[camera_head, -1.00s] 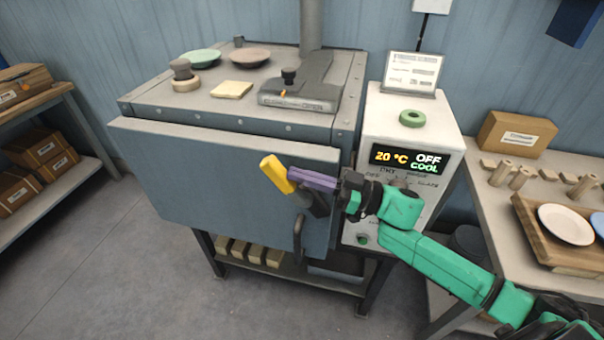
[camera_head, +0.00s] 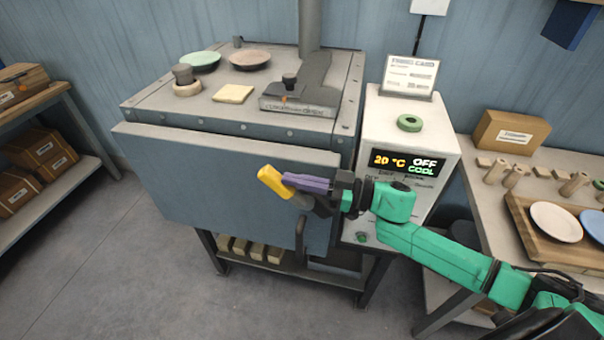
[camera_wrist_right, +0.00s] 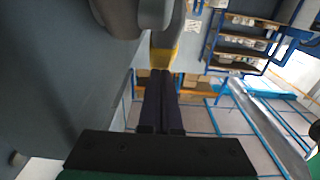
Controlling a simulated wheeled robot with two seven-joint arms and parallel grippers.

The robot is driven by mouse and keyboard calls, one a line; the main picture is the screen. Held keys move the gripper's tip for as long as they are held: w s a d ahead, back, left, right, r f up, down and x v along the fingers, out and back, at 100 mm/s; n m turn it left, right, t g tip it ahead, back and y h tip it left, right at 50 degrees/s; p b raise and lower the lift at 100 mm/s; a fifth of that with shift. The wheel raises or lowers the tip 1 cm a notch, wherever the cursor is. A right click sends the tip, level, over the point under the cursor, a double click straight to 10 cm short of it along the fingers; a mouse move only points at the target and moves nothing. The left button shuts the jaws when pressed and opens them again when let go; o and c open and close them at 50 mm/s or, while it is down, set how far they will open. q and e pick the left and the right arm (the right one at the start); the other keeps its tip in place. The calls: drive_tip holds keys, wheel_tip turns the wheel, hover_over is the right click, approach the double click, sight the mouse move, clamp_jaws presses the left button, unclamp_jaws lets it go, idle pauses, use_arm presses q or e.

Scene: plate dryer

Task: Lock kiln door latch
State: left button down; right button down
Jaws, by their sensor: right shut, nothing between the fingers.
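The kiln door (camera_head: 200,180) is a grey-blue panel on the front of the kiln and looks closed or nearly so. The latch has a yellow handle (camera_head: 273,181) that points up and left from its dark pivot near the door's right edge. My right gripper (camera_head: 290,180) is shut and empty, with its purple fingers against or just above the yellow handle; contact is not certain. In the right wrist view the shut fingers (camera_wrist_right: 161,90) point at the yellow handle (camera_wrist_right: 165,58), beside the grey pivot (camera_wrist_right: 153,14). The fingers partly hide the latch. My left gripper is out of view.
A curved door pull (camera_head: 299,238) hangs below the latch. The white control box (camera_head: 405,130), reading 20 °C, OFF and COOL, stands right of the kiln, close to my right arm. A side table (camera_head: 480,170) holds plates. The floor at left is clear.

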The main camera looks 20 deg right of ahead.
sight(274, 188)
drive_tip(key=shift+w+a, duration=0.2)
drive_tip(key=shift+a, duration=0.15)
drive_tip(key=shift+w+a+f, duration=0.3)
drive_tip(key=shift+w+a, duration=0.05)
drive_tip(key=shift+a, duration=0.2)
drive_tip(key=shift+w+a+f, duration=0.25)
drive_tip(key=shift+a+f, duration=0.1)
drive_tip(key=shift+a, duration=0.05)
drive_tip(key=shift+w+a+f+p, duration=0.25)
drive_tip(key=shift+a+f+p, duration=0.1)
drive_tip(key=shift+p, duration=0.05)
drive_tip(key=shift+w+a+f+p, duration=0.2)
drive_tip(key=shift+a+f+p, duration=0.1)
drive_tip(key=shift+p, duration=0.2)
drive_tip(key=shift+w+a+f+g+h+p, duration=0.15)
drive_tip(key=shift+f+g+h+p, duration=0.15)
drive_tip(key=shift+f+h+p, duration=0.2)
drive_tip(key=shift+f, duration=0.1)
